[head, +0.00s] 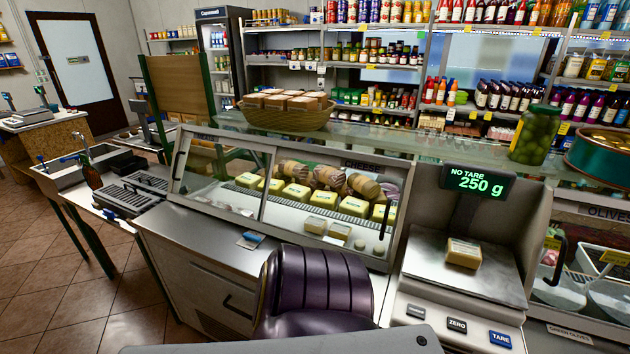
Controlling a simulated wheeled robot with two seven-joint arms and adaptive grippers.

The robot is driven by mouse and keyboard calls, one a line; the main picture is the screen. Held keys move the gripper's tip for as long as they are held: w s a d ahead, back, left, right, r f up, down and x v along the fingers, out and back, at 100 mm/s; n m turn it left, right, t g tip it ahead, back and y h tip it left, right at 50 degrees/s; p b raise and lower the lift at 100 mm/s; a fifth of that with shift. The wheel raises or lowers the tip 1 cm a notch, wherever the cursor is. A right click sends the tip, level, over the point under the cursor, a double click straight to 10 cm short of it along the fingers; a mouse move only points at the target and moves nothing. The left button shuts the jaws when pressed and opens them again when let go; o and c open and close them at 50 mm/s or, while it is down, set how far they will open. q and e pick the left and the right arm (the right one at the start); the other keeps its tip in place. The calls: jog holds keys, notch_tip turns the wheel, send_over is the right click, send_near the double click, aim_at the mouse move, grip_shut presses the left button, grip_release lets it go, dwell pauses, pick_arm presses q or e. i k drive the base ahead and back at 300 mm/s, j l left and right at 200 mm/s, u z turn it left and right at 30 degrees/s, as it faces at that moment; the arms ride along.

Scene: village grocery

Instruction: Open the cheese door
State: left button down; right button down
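The cheese case (300,190) is a glass-fronted counter with a "CHEESE" label on its upper right. Its glass door (330,200) covers the right part and looks closed. A dark vertical handle (387,224) is at the door's right edge. Several yellow cheese blocks (296,194) and wrapped rolls stand behind the glass. Neither of my grippers is in view.
A scale (465,262) reading 250 g, with a small block (463,252) on it, stands right of the door. A dark purple ribbed shape (318,290) stands in front of the case and hides part of its lower front. Tiled floor (70,310) is clear at the left.

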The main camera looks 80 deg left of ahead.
aim_at(364, 167)
jog(key=u, duration=2.7)
jog(key=k+l+z, duration=0.6)
jog(key=k+j, duration=0.05)
